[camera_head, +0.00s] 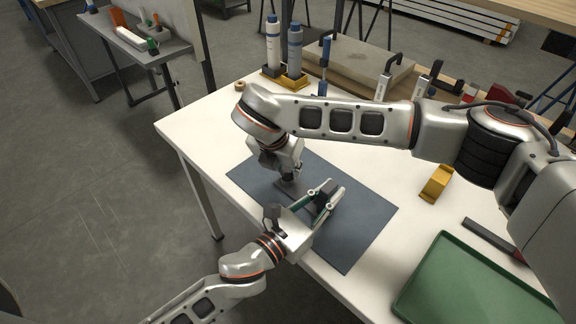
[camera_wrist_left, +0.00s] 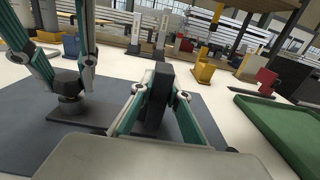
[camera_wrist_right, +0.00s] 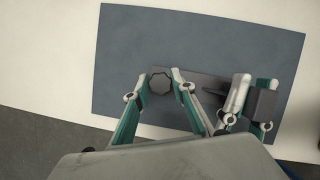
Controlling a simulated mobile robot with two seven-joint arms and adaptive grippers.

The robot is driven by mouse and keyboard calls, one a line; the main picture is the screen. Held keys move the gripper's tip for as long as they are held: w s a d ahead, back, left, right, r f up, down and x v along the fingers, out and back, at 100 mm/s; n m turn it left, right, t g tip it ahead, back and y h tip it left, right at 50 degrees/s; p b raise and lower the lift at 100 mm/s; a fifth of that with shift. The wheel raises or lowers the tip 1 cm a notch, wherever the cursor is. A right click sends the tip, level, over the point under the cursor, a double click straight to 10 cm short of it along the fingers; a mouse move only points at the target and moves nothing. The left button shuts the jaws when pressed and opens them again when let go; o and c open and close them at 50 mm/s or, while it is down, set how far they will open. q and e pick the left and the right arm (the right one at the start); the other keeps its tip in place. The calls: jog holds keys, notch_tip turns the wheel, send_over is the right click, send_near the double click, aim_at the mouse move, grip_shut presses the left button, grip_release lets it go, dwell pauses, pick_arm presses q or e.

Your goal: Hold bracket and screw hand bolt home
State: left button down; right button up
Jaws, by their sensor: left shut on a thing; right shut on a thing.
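The dark grey bracket has a flat plate (camera_wrist_right: 207,76) lying on the blue-grey mat (camera_head: 360,222) and an upright block (camera_wrist_left: 158,98). My left gripper (camera_head: 325,194) is shut on the upright block, with a finger on each side in the left wrist view. The hand bolt's dark lobed knob (camera_wrist_right: 160,84) is at the plate's left end in the right wrist view. My right gripper (camera_head: 287,177) points down and is shut on the knob, which also shows in the left wrist view (camera_wrist_left: 71,103). The bolt's shank is hidden, so its depth cannot be told.
A green tray (camera_head: 470,290) lies at the table's near right. A yellow block-like holder (camera_head: 436,183) and a dark bar (camera_head: 488,237) are near it. Two bottles (camera_head: 273,45) and clamps (camera_head: 383,84) stand at the back. My grippers are close together.

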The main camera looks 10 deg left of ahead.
jog(key=m, duration=0.2)
jog(key=m+h, duration=0.1)
jog(key=m, duration=0.1)
jog(key=shift+a+m+g+h, duration=0.15)
jog(key=shift+m+g+h, duration=0.15)
jog(key=shift+g, duration=0.1)
jog(key=m, duration=0.2)
jog(key=shift+m+g+h, duration=0.4)
jog(key=o, duration=1)
jog(key=shift+r, duration=2.3)
jog(key=shift+c, duration=0.5)
